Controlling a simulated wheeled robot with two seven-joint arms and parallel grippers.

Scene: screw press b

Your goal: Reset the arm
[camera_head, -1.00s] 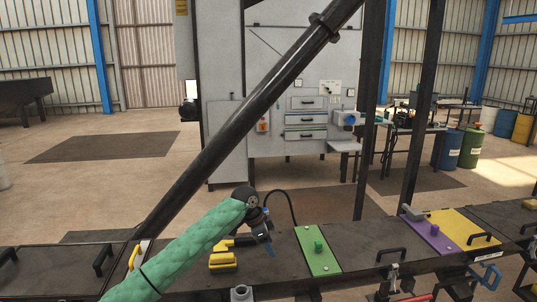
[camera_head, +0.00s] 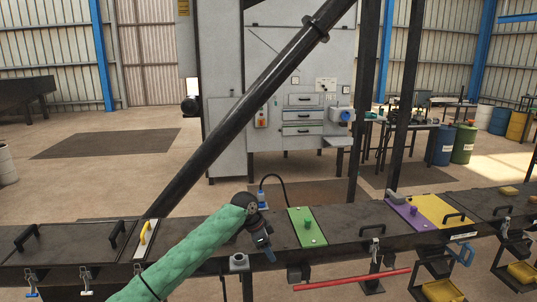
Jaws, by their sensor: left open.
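My left arm, in a green sleeve, reaches in from the bottom left over the dark workbench (camera_head: 345,228). My left gripper (camera_head: 268,251) is at its end, open, pointing down near the bench's front edge, with no object seen in it. It is left of the green plate with a knob (camera_head: 307,228) and right of a small grey cylindrical fitting (camera_head: 238,262). My right gripper is out of view.
A blue plug (camera_head: 262,196) with a black cable stands behind the gripper. A thick black diagonal beam (camera_head: 240,112) crosses behind my arm. Purple (camera_head: 410,214) and yellow (camera_head: 440,210) plates lie right. A red bar (camera_head: 350,280) is in front.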

